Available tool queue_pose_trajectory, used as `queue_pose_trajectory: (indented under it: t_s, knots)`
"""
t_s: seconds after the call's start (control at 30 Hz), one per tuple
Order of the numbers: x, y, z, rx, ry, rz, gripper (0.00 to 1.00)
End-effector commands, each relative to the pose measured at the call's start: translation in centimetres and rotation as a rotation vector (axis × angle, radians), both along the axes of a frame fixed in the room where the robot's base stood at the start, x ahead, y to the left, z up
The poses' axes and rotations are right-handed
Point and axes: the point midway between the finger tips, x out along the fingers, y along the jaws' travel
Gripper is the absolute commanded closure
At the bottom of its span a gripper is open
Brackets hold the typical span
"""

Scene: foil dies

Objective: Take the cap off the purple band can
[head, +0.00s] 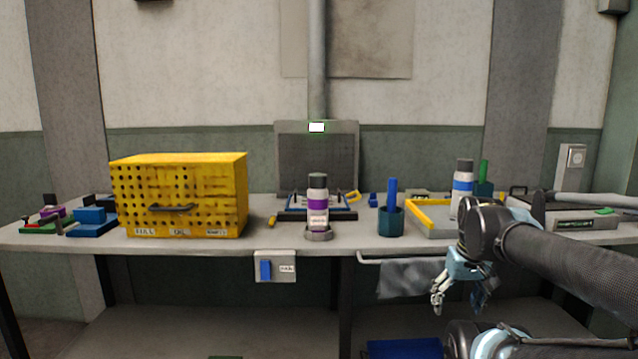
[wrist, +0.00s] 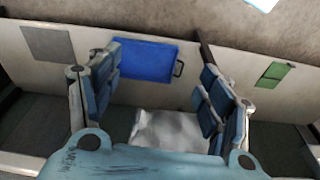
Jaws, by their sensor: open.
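The purple band can (head: 318,205) stands upright near the front middle of the bench in the head view, on a small round grey base. It is white with a purple band, and its dark cap (head: 317,180) sits on top. My gripper (head: 438,300) is low and to the right of the can, in front of the bench edge and below the bench top. In the wrist view my gripper (wrist: 160,95) has its two blue-padded fingers wide apart with nothing between them. The can does not show in the wrist view.
A yellow perforated drawer box (head: 180,195) stands left of the can. A teal cup (head: 391,222) with a blue handle stands to its right. A blue band can (head: 462,185) stands in a yellow-edged tray (head: 425,222). A grey cloth (head: 405,277) hangs from a front rail.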

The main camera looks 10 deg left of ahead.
Motion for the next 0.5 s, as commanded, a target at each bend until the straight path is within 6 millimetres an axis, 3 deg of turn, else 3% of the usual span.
queue_pose_trajectory:
  t_s: [0.2, 0.5]
  knots:
    - [5.5, 3.9, 9.3, 0.022, 0.014, 0.308, 0.28]
    - [12.8, 10.9, 20.9, 0.062, 0.011, 0.756, 0.28]
